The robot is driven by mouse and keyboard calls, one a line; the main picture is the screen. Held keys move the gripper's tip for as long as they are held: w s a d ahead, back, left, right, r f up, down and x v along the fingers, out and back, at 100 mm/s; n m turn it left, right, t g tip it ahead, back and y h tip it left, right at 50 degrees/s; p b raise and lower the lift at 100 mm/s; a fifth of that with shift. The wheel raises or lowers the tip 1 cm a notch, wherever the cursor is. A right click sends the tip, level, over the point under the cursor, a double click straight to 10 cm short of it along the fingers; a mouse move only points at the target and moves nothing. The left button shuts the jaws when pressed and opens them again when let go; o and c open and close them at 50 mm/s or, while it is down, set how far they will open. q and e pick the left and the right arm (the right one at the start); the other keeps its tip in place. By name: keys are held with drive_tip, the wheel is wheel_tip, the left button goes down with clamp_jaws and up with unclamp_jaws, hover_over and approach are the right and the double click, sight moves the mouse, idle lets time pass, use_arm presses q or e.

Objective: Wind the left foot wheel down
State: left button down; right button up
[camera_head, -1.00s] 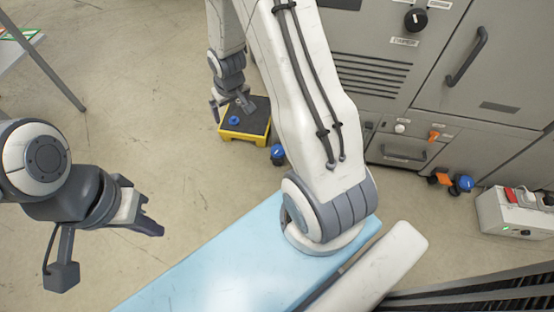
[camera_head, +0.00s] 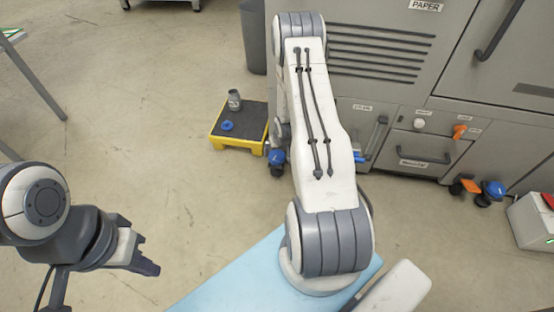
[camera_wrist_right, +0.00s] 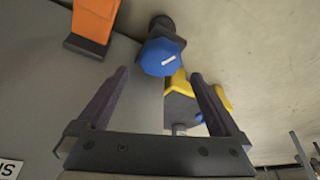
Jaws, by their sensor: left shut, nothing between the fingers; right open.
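The left foot wheel (camera_head: 276,157) is a blue knob low at the machine's left corner, beside the yellow step and partly behind my right arm. In the right wrist view a blue wheel (camera_wrist_right: 160,57) with a white mark lies just beyond the fingertips, apart from them; it appears to be the same wheel. My right gripper (camera_wrist_right: 158,75) is open, with nothing between its fingers. In the head view it is hidden behind my right arm. My left gripper (camera_head: 145,258) is shut and empty over bare floor at the left.
A yellow step (camera_head: 222,141) with a dark top carries a blue ring (camera_head: 227,126) and a grey bottle (camera_head: 234,101). An orange part (camera_wrist_right: 95,18) is close to the right gripper. Another blue wheel (camera_head: 495,190) and an orange piece (camera_head: 465,185) are farther right. Left floor is clear.

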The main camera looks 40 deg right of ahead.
sight(277, 155)
drive_tip(key=b+x, duration=0.2)
drive_tip(key=x, duration=0.3)
drive_tip(key=shift+f, duration=0.2)
drive_tip(key=c, duration=1.2)
